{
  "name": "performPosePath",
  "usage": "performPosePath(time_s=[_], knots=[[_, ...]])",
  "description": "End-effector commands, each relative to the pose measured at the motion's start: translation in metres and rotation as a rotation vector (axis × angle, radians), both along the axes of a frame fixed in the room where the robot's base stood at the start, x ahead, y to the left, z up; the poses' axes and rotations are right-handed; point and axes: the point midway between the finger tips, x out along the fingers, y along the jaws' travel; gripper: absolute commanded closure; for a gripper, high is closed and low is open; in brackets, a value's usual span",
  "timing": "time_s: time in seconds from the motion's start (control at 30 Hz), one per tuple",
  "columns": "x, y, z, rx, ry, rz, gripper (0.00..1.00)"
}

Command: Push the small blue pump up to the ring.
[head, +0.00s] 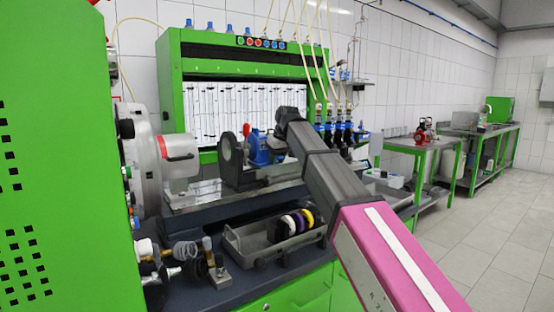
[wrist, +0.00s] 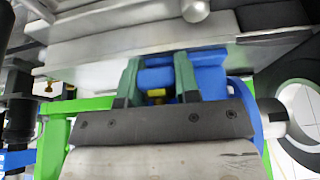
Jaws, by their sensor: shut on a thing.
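The small blue pump (head: 261,154) sits on the bench's grey mount, just right of the dark upright ring (head: 229,154) in the head view. In the wrist view the blue pump (wrist: 208,78) fills the middle, with its round flange and pale shaft toward the ring (wrist: 270,84) at the right edge. The shaft end overlaps the ring's outline there; I cannot tell how wide the gap is. My gripper (wrist: 158,80) has its two green fingers shut on a blue part of the pump. In the head view my wrist is above and right of the pump and the fingertips are hard to make out.
A clear cylinder with a red rim (head: 178,155) stands left of the ring. A grey tray (head: 262,245) with several coloured rings is in front, and metal fittings (head: 218,272) lie left of it. Upright injectors with hoses (head: 328,135) stand behind my arm.

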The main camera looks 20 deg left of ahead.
Motion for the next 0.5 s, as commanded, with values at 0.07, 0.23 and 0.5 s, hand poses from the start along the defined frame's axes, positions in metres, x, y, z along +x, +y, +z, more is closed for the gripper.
performPosePath(time_s=[0.07,0.23,0.5], knots=[[-0.003,0.002,0.000,0.000,0.000,0.002,1.00],[-0.007,0.006,0.000,0.000,0.001,0.004,1.00],[-0.014,0.011,0.000,0.001,0.000,0.003,1.00]])
